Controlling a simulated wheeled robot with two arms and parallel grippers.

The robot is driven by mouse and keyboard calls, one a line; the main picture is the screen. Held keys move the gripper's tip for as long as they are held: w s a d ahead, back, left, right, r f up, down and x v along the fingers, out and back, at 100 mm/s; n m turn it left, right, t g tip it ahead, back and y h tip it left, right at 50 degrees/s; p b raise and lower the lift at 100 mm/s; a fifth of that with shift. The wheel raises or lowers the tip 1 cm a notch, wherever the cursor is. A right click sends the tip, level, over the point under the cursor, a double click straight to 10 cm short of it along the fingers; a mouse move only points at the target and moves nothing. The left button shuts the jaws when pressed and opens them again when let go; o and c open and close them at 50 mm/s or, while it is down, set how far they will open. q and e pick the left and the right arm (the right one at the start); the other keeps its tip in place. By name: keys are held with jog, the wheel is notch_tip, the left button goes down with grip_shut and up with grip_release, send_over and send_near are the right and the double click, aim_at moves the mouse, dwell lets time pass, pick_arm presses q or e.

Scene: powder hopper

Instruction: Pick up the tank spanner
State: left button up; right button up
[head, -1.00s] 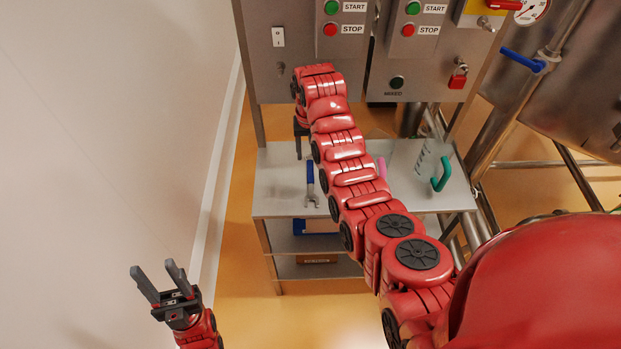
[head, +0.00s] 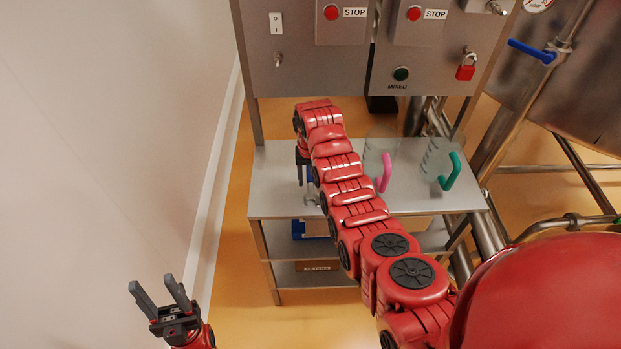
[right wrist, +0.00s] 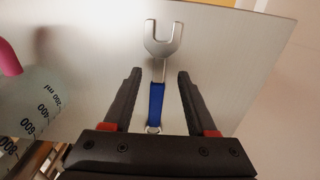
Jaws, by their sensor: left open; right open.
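The tank spanner lies on the top shelf of the steel cart. In the right wrist view the spanner (right wrist: 157,100) shows a silver open-ended jaw and a blue handle. My right gripper (right wrist: 158,75) is open, with one finger on either side of the spanner's handle and not touching it. In the head view the right gripper (head: 301,180) reaches down over the left part of the shelf and partly hides the spanner (head: 312,195). My left gripper (head: 160,287) is open and empty at the lower left, away from the cart.
Two clear jugs stand on the cart (head: 270,200), one with a pink handle (head: 384,173) and one with a green handle (head: 450,171). A control panel (head: 300,70) rises behind the cart. A blue box and a brown box sit on the lower shelves. A wall is at left.

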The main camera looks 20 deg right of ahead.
aim_at(311, 189)
jog(key=shift+f+p, duration=0.55)
jog(key=shift+f, duration=1.1)
grip_shut()
